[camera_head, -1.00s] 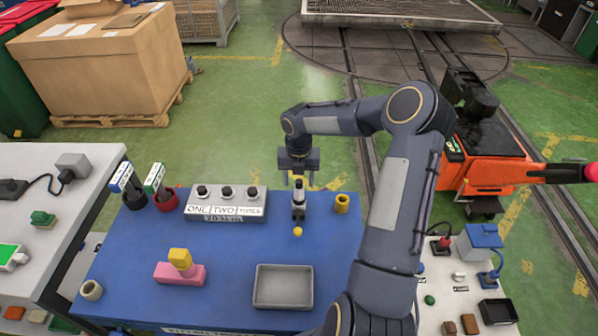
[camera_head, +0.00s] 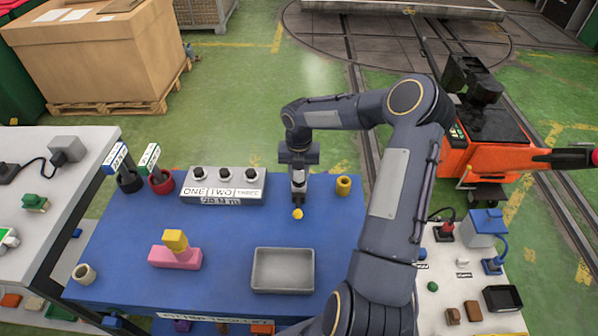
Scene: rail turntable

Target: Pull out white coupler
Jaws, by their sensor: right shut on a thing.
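My right gripper (camera_head: 298,172) points down at the back edge of the blue table (camera_head: 215,265). It is shut on the upper part of a small upright black-and-white piece (camera_head: 298,187), which has a yellow ball (camera_head: 297,213) at its front. This piece may be the white coupler; it is too small to be sure. It still stands at table height, and its base is hard to make out. My left gripper is not in view.
A yellow ring (camera_head: 343,185) stands close to the right of the gripper. A grey box with knobs (camera_head: 225,187) is to its left. A grey tray (camera_head: 283,270) and a pink block (camera_head: 175,257) lie in front. A white side table (camera_head: 440,310) is at the right.

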